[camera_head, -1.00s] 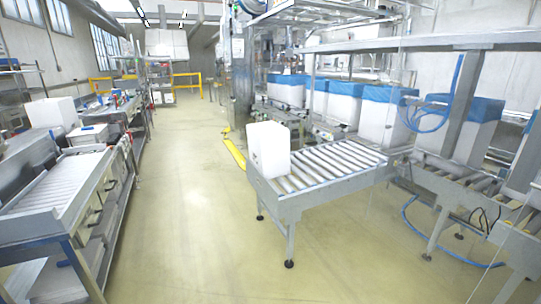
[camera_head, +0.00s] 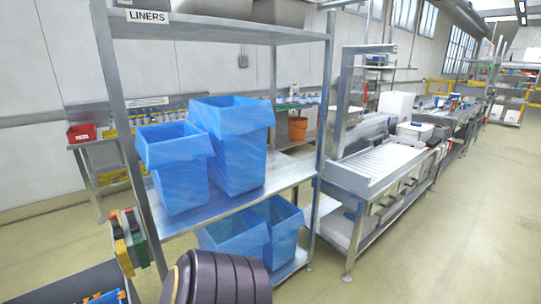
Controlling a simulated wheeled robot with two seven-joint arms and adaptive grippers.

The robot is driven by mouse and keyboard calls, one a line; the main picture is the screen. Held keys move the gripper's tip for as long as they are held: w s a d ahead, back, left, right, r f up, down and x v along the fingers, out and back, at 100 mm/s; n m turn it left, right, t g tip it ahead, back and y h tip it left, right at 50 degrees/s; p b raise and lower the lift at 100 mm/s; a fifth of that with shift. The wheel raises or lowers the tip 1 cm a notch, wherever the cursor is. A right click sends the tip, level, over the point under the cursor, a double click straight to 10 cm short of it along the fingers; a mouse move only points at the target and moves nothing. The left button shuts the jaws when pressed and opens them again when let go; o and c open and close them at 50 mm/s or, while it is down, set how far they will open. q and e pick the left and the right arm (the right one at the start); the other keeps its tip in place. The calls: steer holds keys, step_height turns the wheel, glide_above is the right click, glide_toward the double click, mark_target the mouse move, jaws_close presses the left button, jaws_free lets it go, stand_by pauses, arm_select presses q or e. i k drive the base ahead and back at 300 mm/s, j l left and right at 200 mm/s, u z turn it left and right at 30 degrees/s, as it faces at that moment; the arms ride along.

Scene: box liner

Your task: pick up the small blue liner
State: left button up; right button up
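Blue liners stand on a grey metal rack under a sign reading LINERS. On the middle shelf, a shorter blue liner (camera_head: 178,180) stands on the left, with its top edge folded outward. A taller blue liner (camera_head: 238,150) stands just to its right and a little behind. Two more blue liners, a left one (camera_head: 236,240) and a right one (camera_head: 280,228), sit on the lower shelf, partly hidden by the shelf above. Neither of my grippers is in view.
The rack's front posts (camera_head: 326,130) and middle shelf (camera_head: 262,190) frame the liners. A roller table (camera_head: 375,165) stands to the right. Red, yellow and green items (camera_head: 128,240) hang at the rack's left post. The floor (camera_head: 450,240) at the right is clear.

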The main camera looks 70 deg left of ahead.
mark_target(175, 153)
steer(key=u, duration=3.15)
steer(key=j+z, duration=0.9)
steer(key=j, duration=0.25)
steer(key=k+j+z, duration=0.1)
steer(key=j+z, duration=0.4)
steer(key=k+j+z, duration=0.2)
steer(key=j+z, duration=0.25)
steer(key=j, duration=0.1)
